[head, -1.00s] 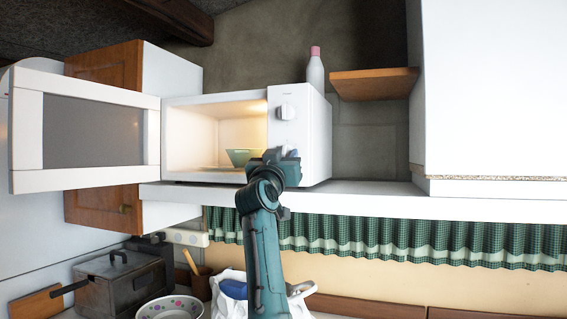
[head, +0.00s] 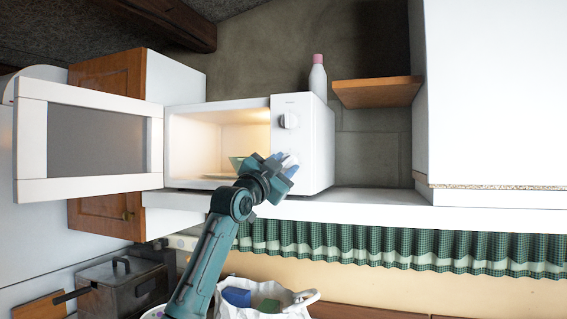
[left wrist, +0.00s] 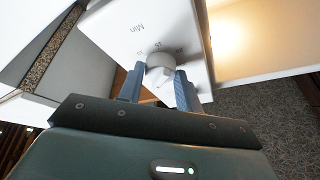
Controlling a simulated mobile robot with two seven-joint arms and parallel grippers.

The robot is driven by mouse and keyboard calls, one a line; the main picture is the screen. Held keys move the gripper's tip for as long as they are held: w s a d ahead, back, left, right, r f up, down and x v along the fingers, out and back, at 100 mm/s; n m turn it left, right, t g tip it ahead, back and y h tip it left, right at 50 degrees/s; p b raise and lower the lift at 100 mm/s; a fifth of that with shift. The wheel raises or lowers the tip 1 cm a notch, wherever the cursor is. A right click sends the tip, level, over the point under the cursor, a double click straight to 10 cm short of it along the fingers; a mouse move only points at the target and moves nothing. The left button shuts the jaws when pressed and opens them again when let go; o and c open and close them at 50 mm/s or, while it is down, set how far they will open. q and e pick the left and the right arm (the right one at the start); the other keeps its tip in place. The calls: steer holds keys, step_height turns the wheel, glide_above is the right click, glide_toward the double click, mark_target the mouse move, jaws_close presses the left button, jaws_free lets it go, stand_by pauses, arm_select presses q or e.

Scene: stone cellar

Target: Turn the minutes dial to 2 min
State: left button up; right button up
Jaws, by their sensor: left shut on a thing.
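The white microwave (head: 317,150) stands on a shelf with its door (head: 95,137) swung open to the left. Its front panel has an upper dial (head: 289,121) and a lower minutes dial. In the left wrist view the minutes dial (left wrist: 161,66) is a white knob under the letters "Min", with small numbers around it. My left gripper (head: 287,165) is at the lower dial and mostly covers it in the head view. Its blue fingers are shut on the knob, one on each side. The exact setting is too small to read. My right gripper is not in view.
A green bowl (head: 237,162) sits inside the lit microwave. A wooden shelf (head: 375,92) is to the right.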

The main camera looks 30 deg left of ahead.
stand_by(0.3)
arm_select(q)
steer(key=o, duration=1)
